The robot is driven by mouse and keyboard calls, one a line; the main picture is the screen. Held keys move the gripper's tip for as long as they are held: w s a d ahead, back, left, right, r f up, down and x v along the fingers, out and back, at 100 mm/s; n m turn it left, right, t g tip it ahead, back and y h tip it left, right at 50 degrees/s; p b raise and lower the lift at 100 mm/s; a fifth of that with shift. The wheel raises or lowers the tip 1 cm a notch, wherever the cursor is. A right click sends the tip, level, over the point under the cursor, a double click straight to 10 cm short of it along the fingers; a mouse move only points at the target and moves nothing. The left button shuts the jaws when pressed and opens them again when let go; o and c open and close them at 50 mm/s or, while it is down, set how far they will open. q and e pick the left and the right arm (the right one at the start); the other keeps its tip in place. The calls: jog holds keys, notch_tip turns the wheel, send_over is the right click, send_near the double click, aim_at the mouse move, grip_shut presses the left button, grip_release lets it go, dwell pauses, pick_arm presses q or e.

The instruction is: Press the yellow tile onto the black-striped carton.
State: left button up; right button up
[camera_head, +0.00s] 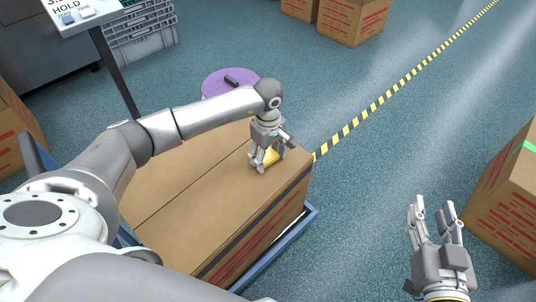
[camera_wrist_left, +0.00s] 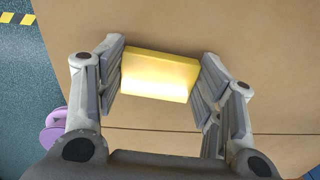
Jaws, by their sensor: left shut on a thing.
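The yellow tile (camera_wrist_left: 158,75) is between the fingers of my left gripper (camera_wrist_left: 160,80), which is shut on it. In the head view the tile (camera_head: 270,156) is partly hidden by the fingers of the left gripper (camera_head: 267,162). The carton (camera_head: 190,215) is brown with a black stripe and red print on its side. The left gripper is over the carton's top near its far right corner. I cannot tell whether the tile touches the top. My right gripper (camera_head: 436,215) is open and empty, over the floor to the right of the carton.
The carton sits on a blue-edged base (camera_head: 280,245). A purple round stool (camera_head: 215,82) with a dark object on it stands behind it. Another carton (camera_head: 515,195) with a green stripe is at the right. Grey crates (camera_head: 140,40) stand at the back. Open floor lies between.

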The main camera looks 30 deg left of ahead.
jog(key=shift+r, duration=0.35)
dwell(0.5)
pick_arm(q)
jog(key=o, duration=0.9)
pick_arm(e)
jog(key=shift+f, duration=0.1)
pick_arm(q)
notch_tip(320, 180, up, 12)
